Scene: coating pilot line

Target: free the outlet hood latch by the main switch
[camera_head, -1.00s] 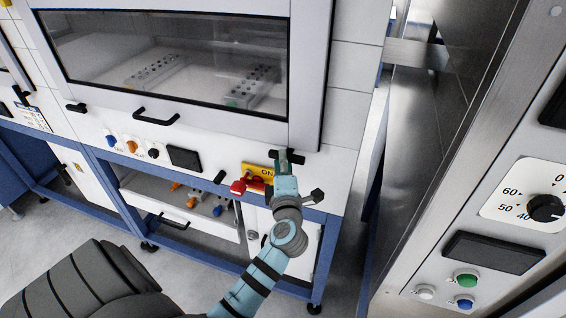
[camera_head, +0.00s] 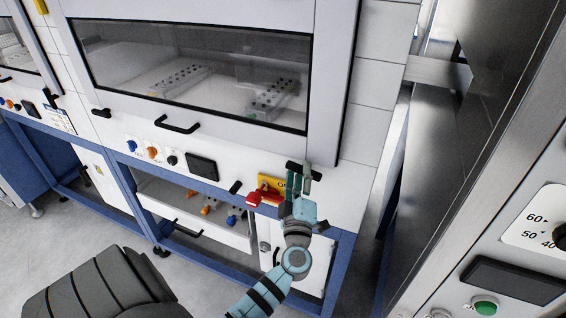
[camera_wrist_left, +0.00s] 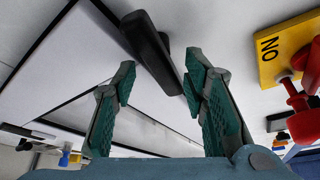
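The outlet hood latch is a black bar handle (camera_head: 293,165) on the white panel under the hood's right end. It also shows in the left wrist view (camera_wrist_left: 147,38), slanting down between the fingertips' directions. The main switch is a red knob (camera_head: 253,199) on a yellow plate (camera_head: 266,183) marked ON, left of and below the latch. In the wrist view the yellow plate (camera_wrist_left: 285,45) is at the upper right. My left gripper (camera_head: 298,188) is open and empty, its fingertips (camera_wrist_left: 158,82) close to the latch. Whether they touch it I cannot tell. My right gripper is out of view.
The glazed hood (camera_head: 190,70) with a black handle (camera_head: 178,125) is above. A drawer (camera_head: 190,215) with coloured fittings is open below the panel. A steel cabinet with a dial (camera_head: 560,236) stands close on the right.

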